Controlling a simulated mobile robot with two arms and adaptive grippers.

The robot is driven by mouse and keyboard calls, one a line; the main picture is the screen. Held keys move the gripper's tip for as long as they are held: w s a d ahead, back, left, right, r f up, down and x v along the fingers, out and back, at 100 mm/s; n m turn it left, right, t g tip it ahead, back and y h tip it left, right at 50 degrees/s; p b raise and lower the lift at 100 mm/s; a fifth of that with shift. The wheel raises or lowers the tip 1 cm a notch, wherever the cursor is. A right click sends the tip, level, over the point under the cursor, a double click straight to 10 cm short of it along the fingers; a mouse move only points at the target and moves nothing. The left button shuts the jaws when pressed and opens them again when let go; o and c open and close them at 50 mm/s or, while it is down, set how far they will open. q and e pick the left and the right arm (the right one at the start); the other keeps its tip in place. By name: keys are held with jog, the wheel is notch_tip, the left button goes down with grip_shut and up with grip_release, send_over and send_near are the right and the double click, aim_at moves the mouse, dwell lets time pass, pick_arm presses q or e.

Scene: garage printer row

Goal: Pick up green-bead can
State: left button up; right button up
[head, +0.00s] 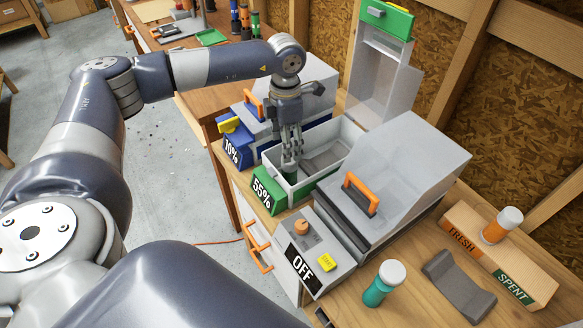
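My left gripper (291,164) points down into the open grey bin (334,137) of the green-fronted unit marked 55% (266,190). A small dark green shape (289,173) shows at the fingertips, near the bin's front end. It may be a green can, but the fingers and bin wall hide most of it. I cannot tell whether the fingers grip it. A teal can with a white lid (378,290) stands upright on the bench at the lower right, well apart from the gripper. My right gripper is not in view.
The green-topped lid (387,20) stands raised behind the bin. A blue unit marked 10% (232,150) is on the left, and a closed clear-hooded unit marked OFF (303,268) on the right.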

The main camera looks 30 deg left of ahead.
aim_at(289, 170)
pick_arm(q)
notch_tip(289, 170, down, 2)
jog(key=shift+d+f+p, duration=0.1)
jog(key=shift+d+p, duration=0.05)
jog(key=shift+p, duration=0.35)
jog(key=f+p, duration=0.2)
jog(key=f, duration=0.1)
jog(key=shift+w+d+f, duration=0.1)
jog(key=shift+d+f, duration=0.1)
jog(key=shift+d, duration=0.15)
jog(key=shift+a+f, duration=0.1)
jog(key=shift+f, duration=0.45)
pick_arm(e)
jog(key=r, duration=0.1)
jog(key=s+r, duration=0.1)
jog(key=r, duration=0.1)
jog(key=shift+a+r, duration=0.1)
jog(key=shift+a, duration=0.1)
pick_arm(q)
jog(key=c, duration=1.2)
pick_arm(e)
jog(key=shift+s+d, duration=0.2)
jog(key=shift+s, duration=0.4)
